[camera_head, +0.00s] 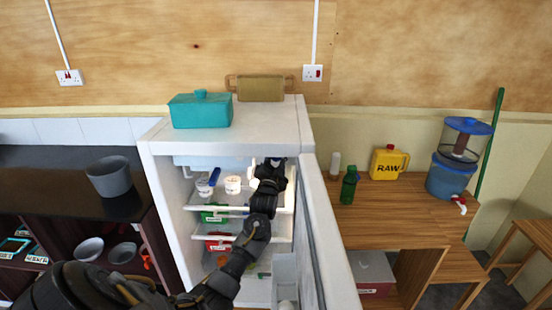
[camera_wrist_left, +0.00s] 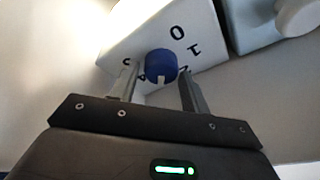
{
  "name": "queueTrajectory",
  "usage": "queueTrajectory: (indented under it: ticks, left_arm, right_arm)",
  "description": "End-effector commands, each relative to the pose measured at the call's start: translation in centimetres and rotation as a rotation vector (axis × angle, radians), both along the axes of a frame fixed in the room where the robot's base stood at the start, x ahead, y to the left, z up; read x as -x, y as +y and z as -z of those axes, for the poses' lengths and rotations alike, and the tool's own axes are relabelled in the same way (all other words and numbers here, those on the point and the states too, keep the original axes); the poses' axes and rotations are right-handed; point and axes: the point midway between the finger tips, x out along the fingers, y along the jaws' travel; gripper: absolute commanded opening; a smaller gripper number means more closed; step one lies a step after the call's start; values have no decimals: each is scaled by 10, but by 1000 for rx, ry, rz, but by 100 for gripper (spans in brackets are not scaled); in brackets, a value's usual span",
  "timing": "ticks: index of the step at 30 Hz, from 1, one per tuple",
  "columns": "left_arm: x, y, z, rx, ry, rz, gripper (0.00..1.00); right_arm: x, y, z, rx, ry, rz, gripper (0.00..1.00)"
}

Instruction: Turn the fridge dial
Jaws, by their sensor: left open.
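The white fridge (camera_head: 168,225) stands with its door (camera_head: 331,240) open to the right. The blue fridge dial (camera_wrist_left: 160,64) shows in the left wrist view on a white box (camera_wrist_left: 205,22) with black numbers around it. A pale mark on the dial faces down in that picture. My left gripper (camera_wrist_left: 157,88) is open, with one finger on each side of the dial; I cannot tell whether they touch it. In the head view my left arm reaches into the upper right of the fridge, and the gripper (camera_head: 272,163) hides the dial there. My right gripper is not in view.
Shelves in the fridge hold a white tub (camera_head: 233,184), a blue-lidded tub (camera_head: 204,187) and green and red containers. A teal box (camera_head: 200,110) sits on top. A wooden table (camera_head: 390,214) with a yellow can (camera_head: 388,162) stands right of the door.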

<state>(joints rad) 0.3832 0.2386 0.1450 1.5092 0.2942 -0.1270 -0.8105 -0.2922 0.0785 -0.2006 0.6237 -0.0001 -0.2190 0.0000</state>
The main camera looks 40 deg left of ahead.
Motion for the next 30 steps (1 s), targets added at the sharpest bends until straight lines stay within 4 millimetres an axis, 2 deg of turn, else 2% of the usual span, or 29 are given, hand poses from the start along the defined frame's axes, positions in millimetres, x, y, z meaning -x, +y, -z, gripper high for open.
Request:
queueTrajectory:
  ticks: [10,15,18,30]
  left_arm:
    - [-4,2,-1,0,0,1,46]
    - [-3,1,-1,0,0,1,24]
    - [-3,1,-1,0,0,1,14]
    - [-3,2,-4,-94,71,0,14]
  right_arm:
    - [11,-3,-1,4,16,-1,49]
    - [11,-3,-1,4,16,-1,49]
    - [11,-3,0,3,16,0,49]
    - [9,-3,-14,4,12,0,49]
